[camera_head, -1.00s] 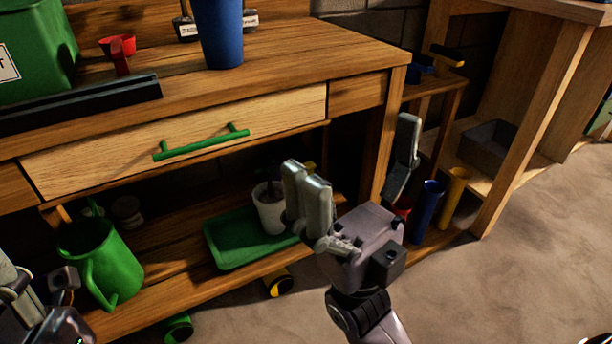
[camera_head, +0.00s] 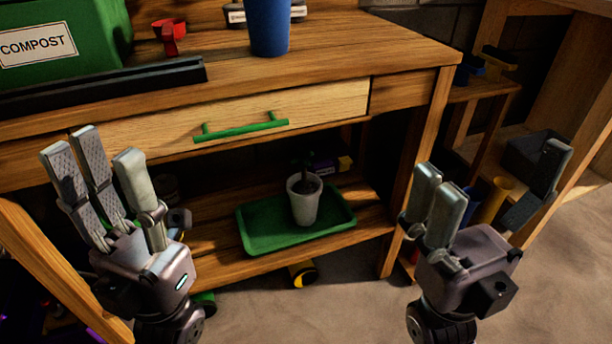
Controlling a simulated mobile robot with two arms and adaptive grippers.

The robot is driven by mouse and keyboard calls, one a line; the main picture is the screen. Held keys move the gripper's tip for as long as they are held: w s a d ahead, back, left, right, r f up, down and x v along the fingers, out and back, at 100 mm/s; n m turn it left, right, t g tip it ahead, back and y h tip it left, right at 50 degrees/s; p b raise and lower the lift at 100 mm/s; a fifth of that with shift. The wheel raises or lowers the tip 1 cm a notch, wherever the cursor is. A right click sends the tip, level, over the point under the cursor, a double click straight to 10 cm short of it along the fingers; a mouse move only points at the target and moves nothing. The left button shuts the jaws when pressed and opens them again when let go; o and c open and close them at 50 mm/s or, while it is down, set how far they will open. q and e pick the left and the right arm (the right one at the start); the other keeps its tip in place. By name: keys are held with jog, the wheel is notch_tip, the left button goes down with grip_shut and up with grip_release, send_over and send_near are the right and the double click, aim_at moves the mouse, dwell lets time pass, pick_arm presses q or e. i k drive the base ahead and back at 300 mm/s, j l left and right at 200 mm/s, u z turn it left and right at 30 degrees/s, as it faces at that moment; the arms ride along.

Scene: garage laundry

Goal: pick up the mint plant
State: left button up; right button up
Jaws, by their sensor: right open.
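The mint plant is a small dark-leaved plant in a white pot (camera_head: 304,204). It stands upright on a green tray (camera_head: 262,240) on the lower shelf of the wooden workbench. My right gripper (camera_head: 497,192) is open and empty, to the right of the pot and in front of the bench's right leg. My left gripper (camera_head: 112,182) is open and empty, to the left of the pot and in front of the lower shelf. Neither gripper touches the plant. The leaves are dark and hard to make out in the shade.
The drawer with a green handle (camera_head: 241,130) is above the shelf. A blue cup (camera_head: 268,27), a green compost bin (camera_head: 62,40) and a red item (camera_head: 170,38) are on the bench top. A yellow cylinder (camera_head: 495,198) stands behind my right gripper.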

aim_at(303, 186)
jog(key=i+u, duration=0.1)
jog(key=u, duration=0.3)
jog(key=i+l+u, duration=0.15)
jog(key=u, duration=0.2)
jog(key=i+l+u, duration=0.1)
jog(key=u, duration=0.3)
